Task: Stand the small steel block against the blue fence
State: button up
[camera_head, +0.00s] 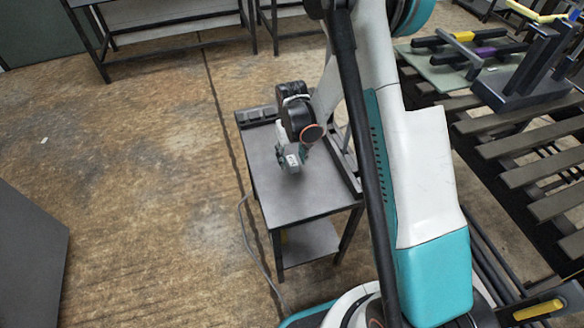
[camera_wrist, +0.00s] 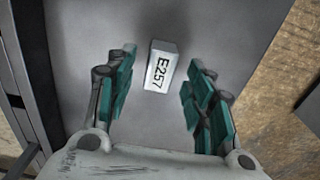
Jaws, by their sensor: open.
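The small steel block (camera_wrist: 160,66) is light grey and marked E257. In the wrist view it lies on a grey tabletop, between the far ends of my gripper's two green-padded fingers (camera_wrist: 161,84). There is a visible gap on each side, so neither finger seems to touch it. My gripper (camera_head: 299,153) is open. In the head view it points down over the small table, where a pale labelled patch shows beside it, largely covered by the gripper. I cannot make out a clearly blue fence; a dark blue-grey upright fixture (camera_head: 528,78) stands at the right.
The small dark table (camera_head: 302,207) has a dark tray-like piece (camera_head: 257,116) at its back left corner and a lower shelf. A slatted bench (camera_head: 535,173) and a green board (camera_head: 450,72) with yellow and purple pieces lie right. Open floor is left.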

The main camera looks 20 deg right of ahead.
jog(key=shift+f, duration=0.45)
grip_shut()
jog(key=shift+r, duration=0.2)
